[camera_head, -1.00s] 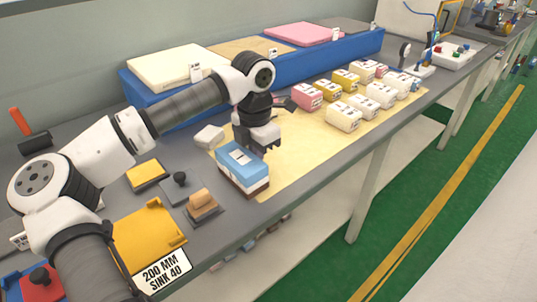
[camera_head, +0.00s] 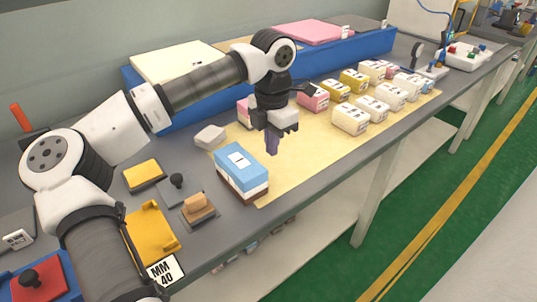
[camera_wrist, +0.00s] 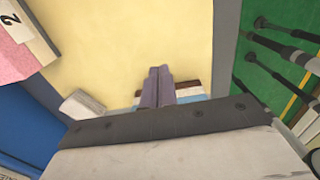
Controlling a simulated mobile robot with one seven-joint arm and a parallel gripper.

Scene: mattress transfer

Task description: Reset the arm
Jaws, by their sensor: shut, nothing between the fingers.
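My gripper (camera_head: 272,146) hangs pointing down over the yellow mat (camera_head: 310,152), with its fingers shut and nothing between them. In the wrist view the closed purple-grey fingers (camera_wrist: 155,86) show above the mat. A block with a blue top, white middle and brown base (camera_head: 241,169) stands at the mat's near left end. The gripper is to its right and apart from it in the head view. In the wrist view part of that block (camera_wrist: 193,92) shows behind the fingers, and the rest is hidden.
Several labelled white, pink and yellow blocks (camera_head: 350,119) stand on the mat's right part. A small pale block (camera_head: 210,136) lies left of the gripper. A blue bench (camera_head: 340,55) with pads runs behind. A yellow bracket (camera_head: 152,234) and wooden-handled tool (camera_head: 199,206) are nearer.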

